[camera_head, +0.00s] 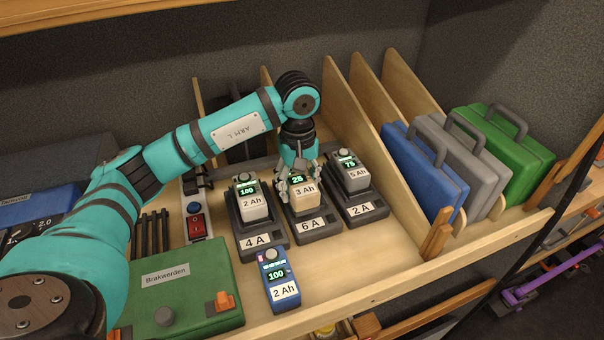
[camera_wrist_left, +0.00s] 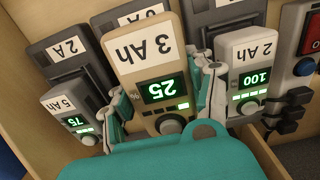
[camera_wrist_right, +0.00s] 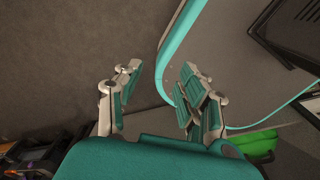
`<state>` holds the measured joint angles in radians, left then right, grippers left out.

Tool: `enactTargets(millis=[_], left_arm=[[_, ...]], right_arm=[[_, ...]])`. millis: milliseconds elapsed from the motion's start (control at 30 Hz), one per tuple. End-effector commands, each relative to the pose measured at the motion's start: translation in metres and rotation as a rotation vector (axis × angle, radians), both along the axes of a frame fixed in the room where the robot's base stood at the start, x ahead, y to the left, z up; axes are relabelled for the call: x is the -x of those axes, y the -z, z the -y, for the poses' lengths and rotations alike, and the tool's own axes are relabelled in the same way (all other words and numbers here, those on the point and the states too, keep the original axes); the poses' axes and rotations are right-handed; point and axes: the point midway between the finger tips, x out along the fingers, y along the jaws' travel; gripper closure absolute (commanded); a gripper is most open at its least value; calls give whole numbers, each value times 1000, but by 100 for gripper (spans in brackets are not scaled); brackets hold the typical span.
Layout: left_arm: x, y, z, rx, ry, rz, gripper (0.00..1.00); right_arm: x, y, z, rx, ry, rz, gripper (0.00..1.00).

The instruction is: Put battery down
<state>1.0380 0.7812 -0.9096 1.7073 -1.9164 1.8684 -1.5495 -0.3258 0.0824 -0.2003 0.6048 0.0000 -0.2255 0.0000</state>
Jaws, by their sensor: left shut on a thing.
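My left gripper (camera_head: 298,185) is shut on the beige 3 Ah battery (camera_head: 304,196), whose display reads 25. The battery is at the middle charger, labelled 6 A (camera_head: 314,226); I cannot tell whether it is fully seated. In the left wrist view the battery (camera_wrist_left: 148,70) sits between the two fingers. A grey 2 Ah battery (camera_head: 250,200) reading 100 is in the 4 A charger (camera_head: 256,241). A grey 5 Ah battery (camera_head: 354,175) reading 75 is in the 2 A charger (camera_head: 364,208). My right gripper (camera_wrist_right: 158,100) is open and empty in the right wrist view.
A blue 2 Ah battery (camera_head: 279,279) lies in front of the chargers near the shelf edge. A green case (camera_head: 175,285) and a power strip with a red switch (camera_head: 196,222) are to the left. Wooden dividers (camera_head: 350,120) and upright cases (camera_head: 425,170) stand right.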

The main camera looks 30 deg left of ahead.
Motion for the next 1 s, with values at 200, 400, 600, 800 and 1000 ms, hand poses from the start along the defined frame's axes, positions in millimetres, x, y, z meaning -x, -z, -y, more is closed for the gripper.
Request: enactTargets(millis=[200,400,600,800,1000], left_arm=[[-41,1,-14,2,-2,1,99],[-49,9,-18,0,0,-1,99],[-48,34,-17,1,1,-2,99],[-49,39,-17,1,1,3,99],[-49,43,-17,1,1,2,99]], right_arm=[[-40,-19,-4,-8,-1,63,60],[-45,-25,-7,-12,0,70,60],[-31,-38,-7,-11,1,48,60],[-21,-36,-6,-9,1,32,60],[-25,-32,-6,-8,2,37,60]])
